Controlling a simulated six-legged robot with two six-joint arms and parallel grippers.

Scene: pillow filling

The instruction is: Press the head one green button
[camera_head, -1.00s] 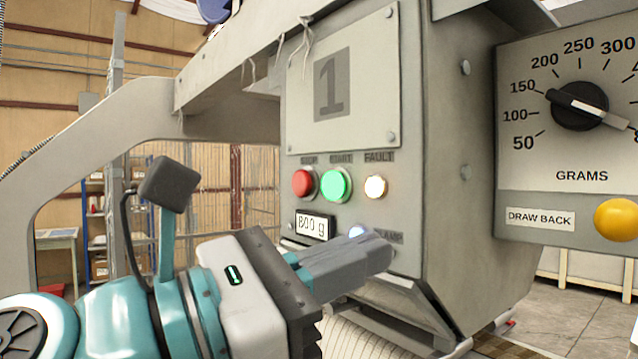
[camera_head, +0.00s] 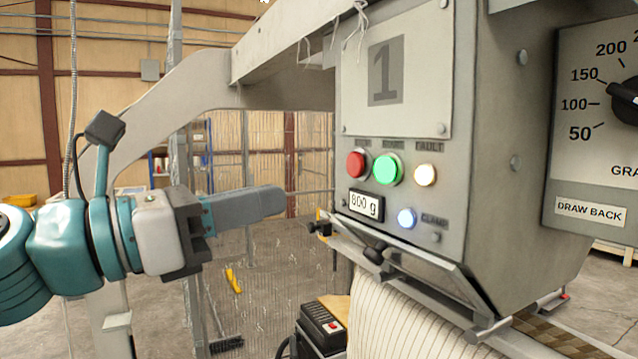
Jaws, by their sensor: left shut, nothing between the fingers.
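The green button (camera_head: 387,169) is on the front panel of head one (camera_head: 395,215), the grey machine box marked with a large 1. It sits between a red button (camera_head: 355,164) and a lit yellowish fault lamp (camera_head: 425,174), and it is fully visible. My left gripper (camera_head: 268,203) is shut and empty. Its fingers point right, to the left of the panel and a little lower than the green button, apart from it in the picture. My right gripper is not in view.
Below the buttons are a display reading 800 g (camera_head: 366,205) and a blue-white clamp lamp (camera_head: 406,218). A clamp bar (camera_head: 400,268) sticks out under the head above a striped pillow cover (camera_head: 385,315). A dial panel (camera_head: 597,190) stands at right.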

